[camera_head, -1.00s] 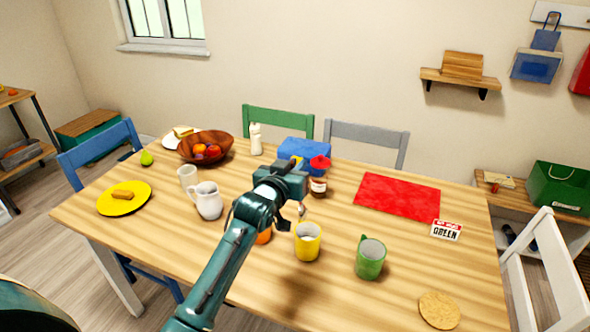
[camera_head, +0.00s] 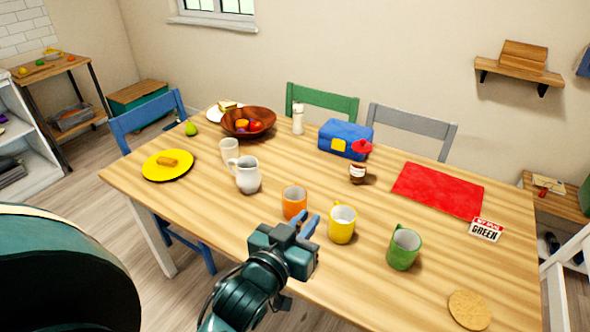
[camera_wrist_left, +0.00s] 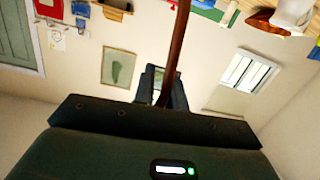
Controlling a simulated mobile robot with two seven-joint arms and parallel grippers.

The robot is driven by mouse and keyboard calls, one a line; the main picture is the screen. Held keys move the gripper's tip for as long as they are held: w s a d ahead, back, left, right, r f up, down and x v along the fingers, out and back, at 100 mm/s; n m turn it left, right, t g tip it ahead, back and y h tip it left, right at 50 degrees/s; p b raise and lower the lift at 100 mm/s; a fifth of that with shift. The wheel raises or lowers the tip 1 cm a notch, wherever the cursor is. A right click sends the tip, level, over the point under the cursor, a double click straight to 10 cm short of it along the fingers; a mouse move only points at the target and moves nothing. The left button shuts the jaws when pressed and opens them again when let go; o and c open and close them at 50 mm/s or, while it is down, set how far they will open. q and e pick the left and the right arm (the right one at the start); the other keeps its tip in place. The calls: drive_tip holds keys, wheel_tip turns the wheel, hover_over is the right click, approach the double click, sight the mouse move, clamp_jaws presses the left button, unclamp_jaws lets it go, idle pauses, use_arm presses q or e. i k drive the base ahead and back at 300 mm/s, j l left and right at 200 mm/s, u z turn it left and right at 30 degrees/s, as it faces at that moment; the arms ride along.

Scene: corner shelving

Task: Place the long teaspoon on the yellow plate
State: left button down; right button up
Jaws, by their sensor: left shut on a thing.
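My left gripper (camera_head: 306,227) is at the table's near side, in front of the orange mug and well to the right of the plate. In the left wrist view, its jaws (camera_wrist_left: 163,88) are shut on a long, thin brown shaft, which I take to be the long teaspoon (camera_wrist_left: 178,50). The spoon's far end is out of that view, and I cannot make the spoon out in the head view. My right gripper is not in view.
The orange mug (camera_head: 294,203), yellow mug (camera_head: 342,223) and green mug (camera_head: 404,248) stand close to or right of my gripper. A white jug (camera_head: 247,176) and a pale cup (camera_head: 229,151) stand between it and the plate. The table's front left is clear.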

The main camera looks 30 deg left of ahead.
sight(167, 171)
drive_tip(key=i+j+u, duration=0.25)
drive_tip(key=j, duration=0.3)
drive_tip(key=j+u, duration=0.2)
drive_tip(key=j, duration=0.35)
drive_tip(key=i+j+u, duration=0.25)
drive_tip(key=j, duration=0.25)
drive_tip(key=i+j+u, duration=0.2)
drive_tip(key=j, duration=0.25)
drive_tip(key=i+j+u, duration=0.25)
drive_tip(key=i+j, duration=0.15)
